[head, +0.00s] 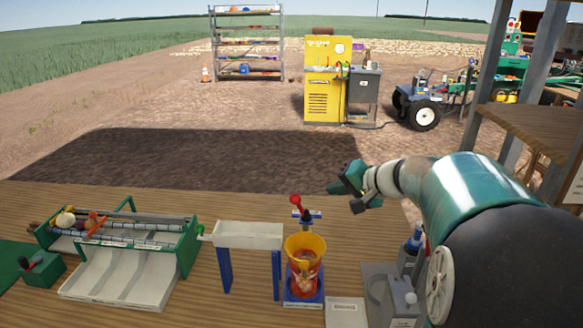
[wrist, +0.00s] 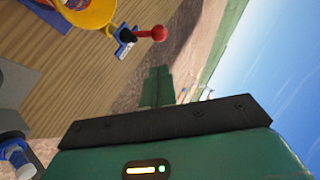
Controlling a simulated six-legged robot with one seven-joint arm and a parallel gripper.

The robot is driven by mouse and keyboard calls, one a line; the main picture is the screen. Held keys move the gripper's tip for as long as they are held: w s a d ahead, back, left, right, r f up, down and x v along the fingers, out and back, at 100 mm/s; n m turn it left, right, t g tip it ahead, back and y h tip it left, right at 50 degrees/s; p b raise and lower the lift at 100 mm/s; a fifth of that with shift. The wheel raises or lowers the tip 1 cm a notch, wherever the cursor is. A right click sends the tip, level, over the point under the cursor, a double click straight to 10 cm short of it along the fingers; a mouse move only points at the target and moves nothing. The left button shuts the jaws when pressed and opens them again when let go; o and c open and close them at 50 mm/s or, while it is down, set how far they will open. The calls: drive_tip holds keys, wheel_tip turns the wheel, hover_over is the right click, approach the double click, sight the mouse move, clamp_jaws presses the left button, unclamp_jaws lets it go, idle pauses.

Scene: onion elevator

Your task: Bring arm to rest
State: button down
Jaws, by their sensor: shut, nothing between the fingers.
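My gripper (head: 348,182) is raised above the deck's far edge, to the right of the red-knobbed lever (head: 296,200), and is apart from everything. Its green fingers (wrist: 157,88) are together with nothing between them in the wrist view. My teal and black arm reaches in from the right of the head view. The lever stands behind a yellow hopper (head: 305,245) on a blue base (head: 303,300), with reddish contents inside. The lever's red ball (wrist: 159,33) also shows in the wrist view, beyond the gripper.
A green-framed sorter (head: 186,250) with onions and pale chutes stands on the wooden deck (head: 200,300) at left. A white trough (head: 248,235) on blue legs stands beside the hopper. A grey fixture with a blue bottle (head: 415,240) is close under my arm.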

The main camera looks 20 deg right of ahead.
drive_tip(key=s+a+n+g, duration=0.4)
drive_tip(key=s+a, duration=0.5)
drive_tip(key=a, duration=0.5)
drive_tip(key=s+a+f+n+h, duration=0.2)
drive_tip(key=s, duration=0.5)
drive_tip(key=s+a+f+n+g+h, duration=0.1)
drive_tip(key=s+a+f+n+h, duration=0.1)
drive_tip(key=s, duration=0.5)
drive_tip(key=shift+s+a+f+h, duration=0.15)
drive_tip(key=shift+a+f+h, duration=0.15)
drive_tip(key=shift+a, duration=0.2)
